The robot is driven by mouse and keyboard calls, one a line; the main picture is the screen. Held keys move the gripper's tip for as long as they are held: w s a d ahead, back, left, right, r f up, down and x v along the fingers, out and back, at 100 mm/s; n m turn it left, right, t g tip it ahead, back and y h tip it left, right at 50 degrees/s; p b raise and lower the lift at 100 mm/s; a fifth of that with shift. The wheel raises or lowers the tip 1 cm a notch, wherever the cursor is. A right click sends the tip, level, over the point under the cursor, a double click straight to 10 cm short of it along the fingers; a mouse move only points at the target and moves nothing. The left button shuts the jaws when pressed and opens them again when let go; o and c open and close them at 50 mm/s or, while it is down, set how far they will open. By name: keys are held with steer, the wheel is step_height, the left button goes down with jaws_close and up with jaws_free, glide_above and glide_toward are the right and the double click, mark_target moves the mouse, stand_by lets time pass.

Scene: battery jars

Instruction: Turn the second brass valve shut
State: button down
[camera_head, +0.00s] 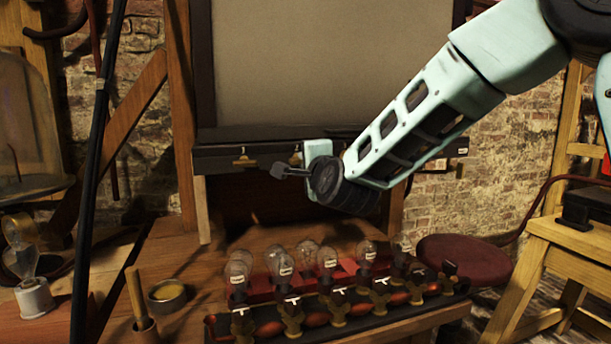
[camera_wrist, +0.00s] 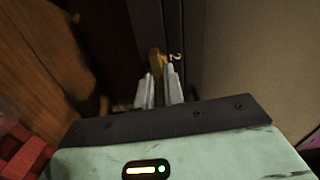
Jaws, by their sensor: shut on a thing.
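The brass valve with a white "2" beside it (camera_wrist: 156,58) sits on the dark rail in the wrist view. My gripper (camera_wrist: 159,87) has its two pale fingers close together on either side of the valve's lower part, shut on it. In the head view, a bit of this valve (camera_head: 296,158) shows at the left edge of my gripper's mint body, on the rail under the big grey panel. The fingers are mostly hidden there. Another brass valve (camera_head: 243,158) is on the same rail to the left, apart from my gripper.
The dark rail (camera_head: 222,154) runs under the grey panel (camera_head: 330,60). Below, a bench holds a rack with several bulbs and brass fittings (camera_head: 290,310). A small tin (camera_head: 167,296) and a wooden handle (camera_head: 138,297) stand left of it. A red round stool (camera_head: 462,258) is at right.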

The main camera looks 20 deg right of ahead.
steer(key=shift+m+b, duration=0.45)
steer(key=shift+m, duration=0.05)
steer(key=c, duration=1.5)
jaws_free()
steer(key=s+b, duration=0.1)
steer(key=s, duration=1.6)
steer(key=shift+s, duration=0.2)
